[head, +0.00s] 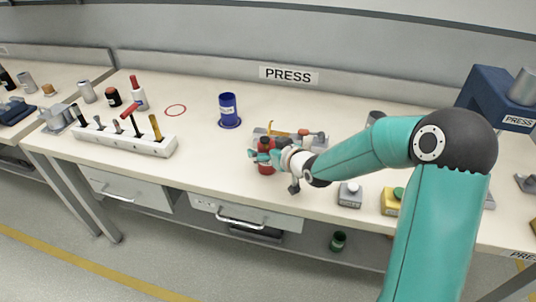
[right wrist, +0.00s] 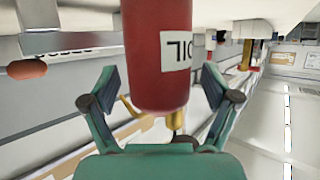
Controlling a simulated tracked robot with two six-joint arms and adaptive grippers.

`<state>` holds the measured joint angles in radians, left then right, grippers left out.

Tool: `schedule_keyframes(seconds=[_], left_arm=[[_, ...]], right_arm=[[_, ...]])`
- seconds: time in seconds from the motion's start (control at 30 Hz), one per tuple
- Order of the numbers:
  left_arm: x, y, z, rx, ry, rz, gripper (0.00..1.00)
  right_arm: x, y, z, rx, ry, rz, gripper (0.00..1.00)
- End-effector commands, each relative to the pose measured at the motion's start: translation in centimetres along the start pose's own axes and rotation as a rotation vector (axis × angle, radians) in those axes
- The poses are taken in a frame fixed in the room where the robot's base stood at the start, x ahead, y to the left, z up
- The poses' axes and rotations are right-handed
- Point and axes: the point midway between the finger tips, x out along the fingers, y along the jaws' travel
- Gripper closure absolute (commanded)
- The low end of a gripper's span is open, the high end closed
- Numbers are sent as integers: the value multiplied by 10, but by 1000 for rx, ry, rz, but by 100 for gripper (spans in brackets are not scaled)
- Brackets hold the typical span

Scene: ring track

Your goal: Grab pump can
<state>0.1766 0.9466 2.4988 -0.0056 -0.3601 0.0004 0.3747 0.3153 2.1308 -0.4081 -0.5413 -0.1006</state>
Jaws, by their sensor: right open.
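A red can (head: 266,166), taken as the pump can, stands on the bench near its front edge. In the right wrist view its red body (right wrist: 160,55) fills the middle, with a white label whose letters look like OIL. My right gripper (head: 264,155) is at the can in the head view. In the right wrist view its two fingers (right wrist: 154,95) are open, one on each side of the can, with gaps between them and the red surface. The can's far side is hidden. My left gripper is not in view.
A grey tray (head: 262,131) with small items lies just behind the can. A blue container (head: 228,107) stands further left, near a tool rack (head: 150,146). Grey (head: 349,197) and yellow (head: 391,203) button boxes sit to the right, before a blue press (head: 490,90).

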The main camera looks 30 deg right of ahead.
Motion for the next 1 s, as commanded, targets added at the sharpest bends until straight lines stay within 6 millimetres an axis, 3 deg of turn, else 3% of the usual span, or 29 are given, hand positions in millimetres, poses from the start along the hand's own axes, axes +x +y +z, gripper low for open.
schedule_keyframes(seconds=[0.07,0.5,0.83,1.0], left_arm=[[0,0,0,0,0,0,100],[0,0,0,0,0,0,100],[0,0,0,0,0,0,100],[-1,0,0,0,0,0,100]], right_arm=[[0,0,0,0,0,0,13],[-1,1,0,1,0,1,85],[-2,1,-3,1,2,2,85],[-6,1,-14,0,5,1,85]])
